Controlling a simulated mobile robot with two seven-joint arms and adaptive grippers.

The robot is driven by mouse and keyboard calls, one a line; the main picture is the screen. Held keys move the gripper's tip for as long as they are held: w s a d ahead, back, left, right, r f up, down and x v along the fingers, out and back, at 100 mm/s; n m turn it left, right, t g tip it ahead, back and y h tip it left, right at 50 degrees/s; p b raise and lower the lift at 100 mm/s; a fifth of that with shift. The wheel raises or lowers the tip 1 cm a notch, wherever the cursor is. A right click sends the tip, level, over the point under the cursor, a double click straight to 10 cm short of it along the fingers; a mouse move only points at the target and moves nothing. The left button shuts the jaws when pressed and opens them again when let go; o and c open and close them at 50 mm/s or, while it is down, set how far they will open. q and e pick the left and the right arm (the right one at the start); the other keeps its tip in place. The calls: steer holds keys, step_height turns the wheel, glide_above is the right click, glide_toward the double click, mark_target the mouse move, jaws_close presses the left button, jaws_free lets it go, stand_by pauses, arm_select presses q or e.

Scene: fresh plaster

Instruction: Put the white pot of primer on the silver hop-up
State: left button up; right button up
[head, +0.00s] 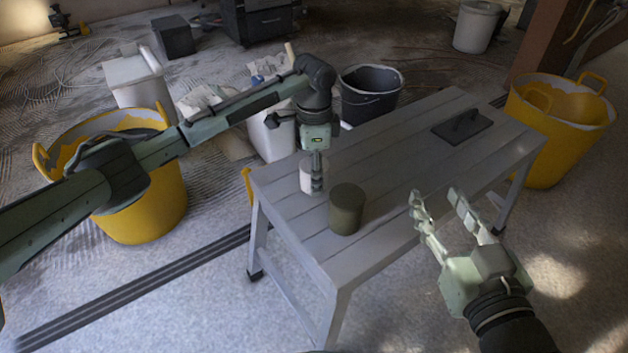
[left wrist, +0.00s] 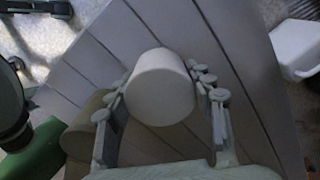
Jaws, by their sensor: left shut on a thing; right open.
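The white pot of primer (head: 307,176) is at the left end of the silver hop-up (head: 385,170), a grey slatted bench. In the left wrist view the white pot (left wrist: 160,85) sits between the fingers of my left gripper (left wrist: 163,105), which is shut on it. My left gripper (head: 315,180) comes down from above and partly hides the pot in the head view. The pot appears upright over the bench top; I cannot tell whether its base touches. My right gripper (head: 437,210) is open and empty, in front of the bench's near edge.
An olive-green pot (head: 346,210) stands close to the white pot, nearer me. A dark plastering float (head: 462,126) lies at the far right of the bench. Yellow tubs (head: 150,205) (head: 545,150) stand at both sides, and a black bucket (head: 370,95) behind. The bench's middle is clear.

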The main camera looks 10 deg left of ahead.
arm_select(q)
steer(key=shift+f, duration=0.8)
arm_select(e)
steer(key=shift+a+r+t+y, duration=0.15)
steer(key=shift+a+r+t, duration=0.05)
steer(key=shift+r, duration=0.25)
steer(key=shift+a+r+t+y, duration=0.15)
steer(key=shift+a+r+t, duration=0.05)
steer(key=shift+r, duration=0.2)
steer(key=shift+d+f, duration=0.15)
steer(key=shift+f, duration=0.05)
arm_select(q)
steer(key=shift+f, duration=0.1)
steer(key=o, duration=1.2)
steer(key=shift+o, duration=0.3)
arm_select(e)
steer(key=shift+f, duration=0.2)
